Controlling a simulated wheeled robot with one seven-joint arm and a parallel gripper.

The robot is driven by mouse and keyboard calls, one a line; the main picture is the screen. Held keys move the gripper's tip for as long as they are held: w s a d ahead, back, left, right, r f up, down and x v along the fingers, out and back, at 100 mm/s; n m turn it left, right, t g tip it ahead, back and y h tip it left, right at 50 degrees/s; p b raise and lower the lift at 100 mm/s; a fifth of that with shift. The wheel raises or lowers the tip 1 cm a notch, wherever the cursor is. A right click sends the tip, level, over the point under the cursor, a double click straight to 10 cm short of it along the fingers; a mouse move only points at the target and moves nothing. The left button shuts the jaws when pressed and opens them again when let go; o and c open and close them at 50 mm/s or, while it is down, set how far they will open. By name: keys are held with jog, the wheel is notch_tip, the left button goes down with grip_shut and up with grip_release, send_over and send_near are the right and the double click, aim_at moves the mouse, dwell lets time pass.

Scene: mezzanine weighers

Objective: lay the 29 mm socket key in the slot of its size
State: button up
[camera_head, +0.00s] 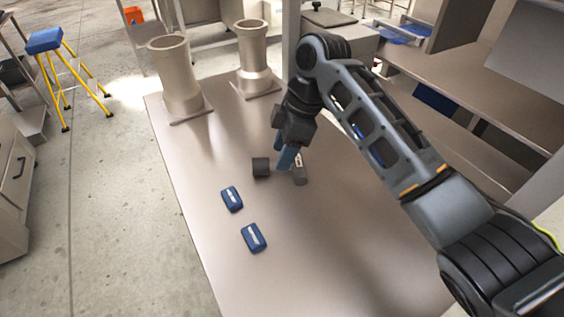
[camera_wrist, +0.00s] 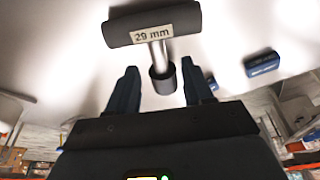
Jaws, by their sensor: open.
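The 29 mm socket key (camera_wrist: 158,52) lies in the wrist view with its dark crossbar handle at the top, labelled "29 mm". A bright shaft runs from it to a dark round socket end. In the head view its handle (camera_head: 300,174) is right of my gripper and its socket end (camera_head: 261,167) is left; a finger hides the shaft. My gripper (camera_head: 286,160) is open above the key. In the wrist view the blue fingers (camera_wrist: 160,92) stand either side of the socket end, apart from it. I cannot make out any slot in these views.
Two blue labelled blocks (camera_head: 231,198) (camera_head: 254,237) lie on the light worktop (camera_head: 195,245), nearer than the key; their print is unreadable. Two metal flanged columns (camera_head: 178,80) (camera_head: 253,60) stand at the back. A yellow-legged blue stool (camera_head: 45,40) is on the floor at left.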

jog(key=shift+x, duration=1.4)
jog(key=shift+c, duration=0.3)
grip_shut()
